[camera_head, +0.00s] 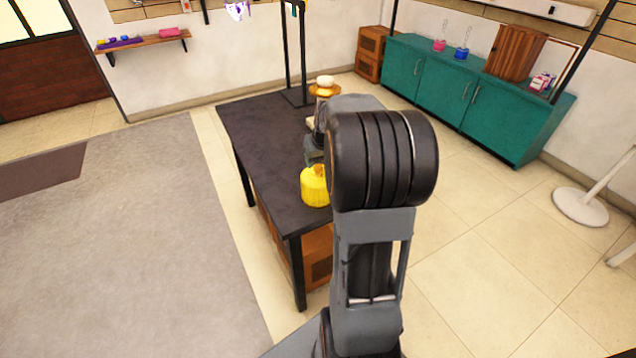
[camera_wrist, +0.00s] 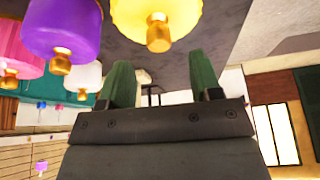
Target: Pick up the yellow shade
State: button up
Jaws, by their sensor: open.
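The yellow shade (camera_head: 314,188) stands upright on the dark table (camera_head: 264,165), near its right front edge, partly hidden by my arm. In the wrist view, which is upside down, the yellow shade (camera_wrist: 183,14) with its gold knob shows at the top centre, cut off by the edge. My gripper (camera_wrist: 160,62) is open and empty, its two green fingers apart. The shade lies beyond the fingertips, roughly in line with the gap, with no contact seen. In the head view my gripper (camera_head: 314,150) is mostly hidden by my arm, just behind the shade.
A purple shade (camera_wrist: 62,28), a pink shade (camera_wrist: 12,50) and a white shade (camera_wrist: 84,76) stand beside the yellow one. A black stand (camera_head: 295,55) and a gold-and-white piece (camera_head: 325,87) are at the table's far end. The table's left part is clear.

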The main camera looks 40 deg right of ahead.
aim_at(318, 166)
jog(key=shift+x, duration=2.65)
jog(key=shift+s, duration=0.15)
grip_shut()
